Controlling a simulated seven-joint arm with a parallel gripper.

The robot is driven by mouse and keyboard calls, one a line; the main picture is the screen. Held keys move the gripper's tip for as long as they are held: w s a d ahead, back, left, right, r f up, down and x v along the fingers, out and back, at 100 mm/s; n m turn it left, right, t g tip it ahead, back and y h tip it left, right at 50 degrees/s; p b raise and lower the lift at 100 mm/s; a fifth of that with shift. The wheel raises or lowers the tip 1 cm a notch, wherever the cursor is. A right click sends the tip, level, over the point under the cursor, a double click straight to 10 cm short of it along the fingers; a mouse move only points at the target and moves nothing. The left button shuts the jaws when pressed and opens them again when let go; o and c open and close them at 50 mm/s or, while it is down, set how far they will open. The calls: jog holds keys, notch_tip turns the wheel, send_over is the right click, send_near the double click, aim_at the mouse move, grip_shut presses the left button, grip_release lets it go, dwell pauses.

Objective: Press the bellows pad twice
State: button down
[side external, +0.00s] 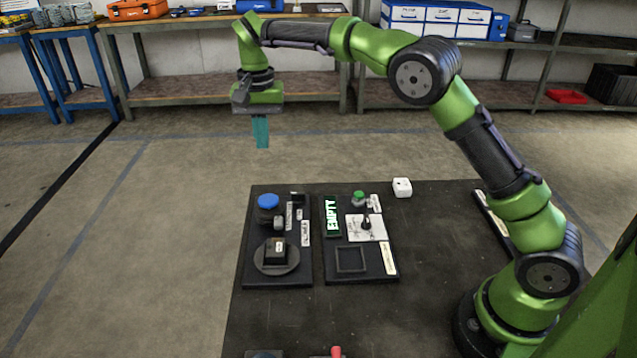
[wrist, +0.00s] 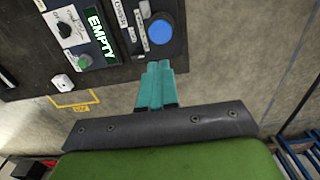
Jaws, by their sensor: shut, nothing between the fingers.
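A round blue pad (side external: 267,201) sits at the far left corner of the left black panel (side external: 262,274). It looks like the bellows pad, but I cannot read its label. It also shows in the wrist view (wrist: 160,28), just above the fingertips in the picture. My gripper (side external: 260,146) has teal fingers pointing down, shut and empty. It hangs well above the table level, apart from the pad. The fingers also show in the wrist view (wrist: 158,66). A lit green "EMPTY" sign (side external: 332,216) stands on the right panel.
The left panel also carries a round dark base (side external: 276,262) with a black block on it. The right panel has a green button (side external: 358,197), a black knob on a white plate (side external: 374,232) and a square frame (side external: 351,260). A white cube (side external: 402,187) lies behind.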

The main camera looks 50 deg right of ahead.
aim_at(269, 199)
jog(key=shift+r, duration=0.3)
notch_tip(269, 199, down, 14)
jog(key=shift+f, duration=0.1)
dwell(0.4)
jog(key=shift+f, duration=1)
notch_tip(269, 199, up, 14)
jog(key=shift+r, duration=0.25)
